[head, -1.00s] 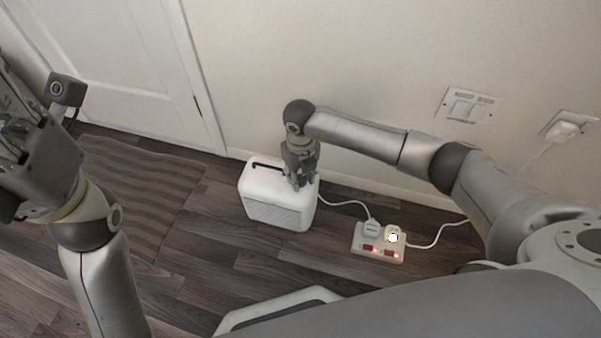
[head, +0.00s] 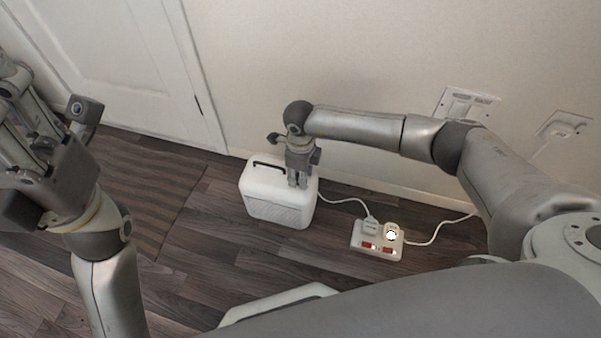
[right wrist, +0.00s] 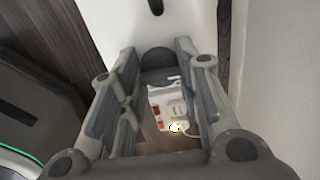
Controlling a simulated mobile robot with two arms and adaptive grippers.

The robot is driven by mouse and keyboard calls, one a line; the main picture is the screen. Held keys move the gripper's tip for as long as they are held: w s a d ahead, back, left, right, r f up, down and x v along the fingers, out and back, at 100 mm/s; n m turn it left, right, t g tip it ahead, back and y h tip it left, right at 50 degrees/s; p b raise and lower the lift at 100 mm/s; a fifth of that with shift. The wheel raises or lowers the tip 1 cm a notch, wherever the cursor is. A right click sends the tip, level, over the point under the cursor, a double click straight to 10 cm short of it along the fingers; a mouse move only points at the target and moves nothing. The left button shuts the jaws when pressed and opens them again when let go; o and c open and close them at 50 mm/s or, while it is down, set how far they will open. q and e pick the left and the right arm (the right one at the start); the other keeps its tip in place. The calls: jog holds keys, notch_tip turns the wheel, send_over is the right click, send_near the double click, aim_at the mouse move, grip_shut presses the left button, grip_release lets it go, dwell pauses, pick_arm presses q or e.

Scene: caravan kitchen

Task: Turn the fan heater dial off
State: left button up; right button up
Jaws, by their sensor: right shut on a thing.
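The fan heater (head: 279,209) is a white box with a front grille and a dark handle slot on top, standing on the floor by the wall. My right gripper (head: 298,184) points down onto the right end of its top. In the right wrist view, the fingers (right wrist: 158,82) close around a dark rounded dial (right wrist: 158,60) on the white top. The fingers cover the dial in the head view, so its setting cannot be read. My left gripper (head: 22,110) is raised at the left edge, away from the heater; its fingertips are not clear.
A white power strip (head: 364,247) with plugs and lit red switches lies right of the heater. White cables run from it along the floor. Wall sockets (head: 465,104) are at right. A striped mat (head: 150,190) and a white door (head: 100,60) are at left.

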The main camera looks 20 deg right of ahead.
dwell(0.6)
jog(key=o, duration=1.1)
notch_tip(320, 180, up, 12)
jog(key=shift+r, duration=0.1)
